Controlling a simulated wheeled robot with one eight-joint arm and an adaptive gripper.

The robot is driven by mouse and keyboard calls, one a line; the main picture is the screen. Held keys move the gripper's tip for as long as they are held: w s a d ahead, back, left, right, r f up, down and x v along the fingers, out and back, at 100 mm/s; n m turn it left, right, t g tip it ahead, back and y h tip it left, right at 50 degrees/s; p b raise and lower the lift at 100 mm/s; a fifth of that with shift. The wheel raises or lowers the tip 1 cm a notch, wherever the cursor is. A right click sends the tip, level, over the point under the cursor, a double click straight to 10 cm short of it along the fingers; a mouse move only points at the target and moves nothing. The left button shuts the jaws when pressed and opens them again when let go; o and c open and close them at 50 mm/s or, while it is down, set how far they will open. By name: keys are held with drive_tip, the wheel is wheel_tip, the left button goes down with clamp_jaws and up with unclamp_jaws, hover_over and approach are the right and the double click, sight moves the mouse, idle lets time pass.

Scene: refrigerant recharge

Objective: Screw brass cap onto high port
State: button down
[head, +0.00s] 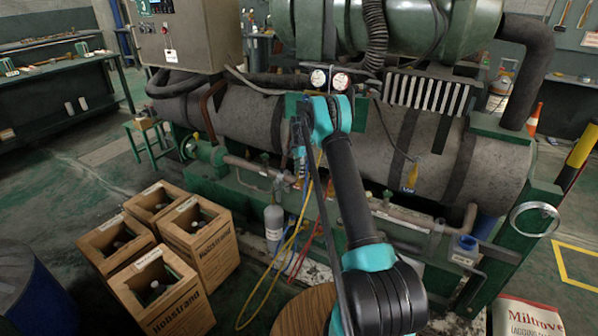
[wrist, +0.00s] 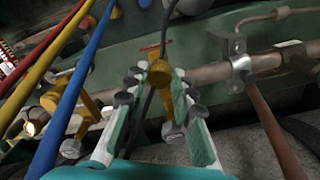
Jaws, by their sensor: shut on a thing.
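In the wrist view my gripper (wrist: 160,82) has its two pale-and-green fingers closed in around a brass piece, which looks like the brass cap (wrist: 158,73). A brass stem with a grey hex end (wrist: 172,130) shows below it between the fingers and may be the high port. I cannot tell whether cap and stem touch or are threaded. In the head view my gripper is mostly hidden behind my teal wrist, beside the machine's pipework; the cap is not clear there.
A similar brass valve (wrist: 78,92) stands left of the fingers, with red, yellow and blue hoses (wrist: 82,70) running close by. A clamped pipe (wrist: 255,62) is to the right.

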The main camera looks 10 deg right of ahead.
drive_tip(key=shift+f, duration=0.4)
drive_tip(key=m, duration=0.3)
drive_tip(key=shift+m, duration=0.3)
drive_tip(key=m, duration=0.2)
drive_tip(key=shift+m, duration=0.8)
